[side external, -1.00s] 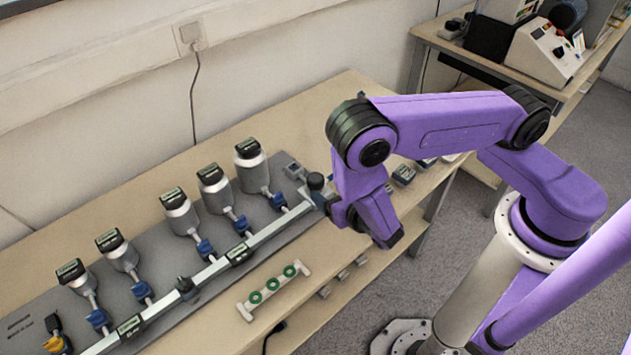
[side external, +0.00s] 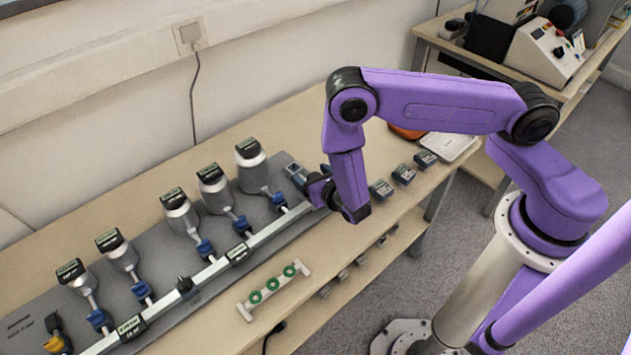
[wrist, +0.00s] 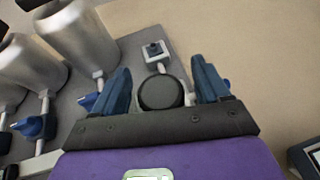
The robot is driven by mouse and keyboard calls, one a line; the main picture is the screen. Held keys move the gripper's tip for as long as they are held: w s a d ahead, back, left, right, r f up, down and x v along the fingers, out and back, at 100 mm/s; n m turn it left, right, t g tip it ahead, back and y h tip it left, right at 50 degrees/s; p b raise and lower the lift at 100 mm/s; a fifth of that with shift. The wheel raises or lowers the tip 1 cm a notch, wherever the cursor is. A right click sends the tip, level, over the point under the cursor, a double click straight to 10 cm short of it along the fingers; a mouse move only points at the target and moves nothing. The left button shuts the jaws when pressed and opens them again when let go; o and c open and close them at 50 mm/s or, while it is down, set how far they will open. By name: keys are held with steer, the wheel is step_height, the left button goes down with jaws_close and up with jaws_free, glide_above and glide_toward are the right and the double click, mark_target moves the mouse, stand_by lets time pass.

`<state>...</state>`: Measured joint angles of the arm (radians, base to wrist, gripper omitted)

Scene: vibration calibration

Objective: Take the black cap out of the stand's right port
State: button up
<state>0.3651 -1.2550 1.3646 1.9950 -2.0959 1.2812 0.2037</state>
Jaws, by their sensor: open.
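The black cap (wrist: 160,92) shows in the wrist view as a dark round disc between my two blue fingers. My gripper (wrist: 163,82) is open, with one finger on each side of the cap. I cannot tell whether the fingers touch it. In the side view my gripper (side external: 316,184) is low at the right end of the long pale rail (side external: 216,268), and it hides the cap and the port beneath it.
Several grey metal bottles (side external: 252,168) with black tops stand left of my gripper on a grey mat (side external: 140,232), with blue valves in front. A white holder with green rings (side external: 272,288) lies in front.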

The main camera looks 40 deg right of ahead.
steer(key=c, duration=1.1)
steer(key=shift+r, duration=0.15)
